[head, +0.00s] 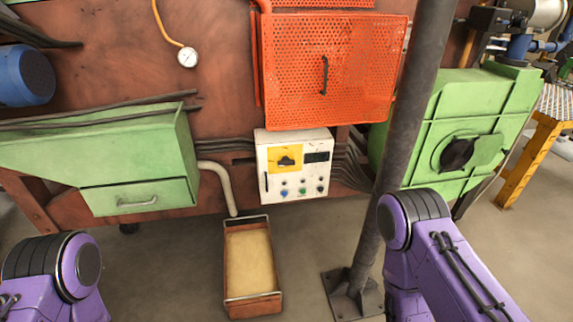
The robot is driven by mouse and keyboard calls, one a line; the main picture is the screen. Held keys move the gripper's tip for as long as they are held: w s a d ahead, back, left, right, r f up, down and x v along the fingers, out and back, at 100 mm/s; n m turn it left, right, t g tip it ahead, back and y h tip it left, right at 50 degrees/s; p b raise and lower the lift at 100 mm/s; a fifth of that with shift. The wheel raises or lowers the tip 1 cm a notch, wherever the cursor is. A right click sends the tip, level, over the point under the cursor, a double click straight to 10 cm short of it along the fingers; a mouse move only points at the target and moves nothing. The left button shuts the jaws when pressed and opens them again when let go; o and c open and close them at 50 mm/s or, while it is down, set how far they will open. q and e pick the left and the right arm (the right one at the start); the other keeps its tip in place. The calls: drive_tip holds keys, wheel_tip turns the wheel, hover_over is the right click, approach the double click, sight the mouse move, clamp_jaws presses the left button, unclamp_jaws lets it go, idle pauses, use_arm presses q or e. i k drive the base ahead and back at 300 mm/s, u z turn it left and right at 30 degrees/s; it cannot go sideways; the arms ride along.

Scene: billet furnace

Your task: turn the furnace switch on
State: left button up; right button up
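The furnace switch (286,161) is a black rotary knob on a yellow plate at the upper left of a white control box (318,183). The box is fixed to the front of the brown furnace body, in the middle of the head view. A dark display and several small coloured buttons are also on its face. Purple links of my two arms show at the lower left and lower right, well apart from the box. Neither gripper is in the picture.
A dark post (398,110) stands right of the box, in front of my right arm's side. An orange perforated door (340,75) is above the box. A tray with a tan inside (250,258) lies below it. Green housings flank the box: left (140,142), right (425,160).

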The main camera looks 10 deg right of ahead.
sight(285, 160)
drive_tip(key=k, duration=0.65)
drive_tip(key=z, duration=0.6)
drive_tip(key=i, duration=0.75)
drive_tip(key=z, duration=0.5)
drive_tip(key=i, duration=0.65)
drive_tip(key=u, duration=0.05)
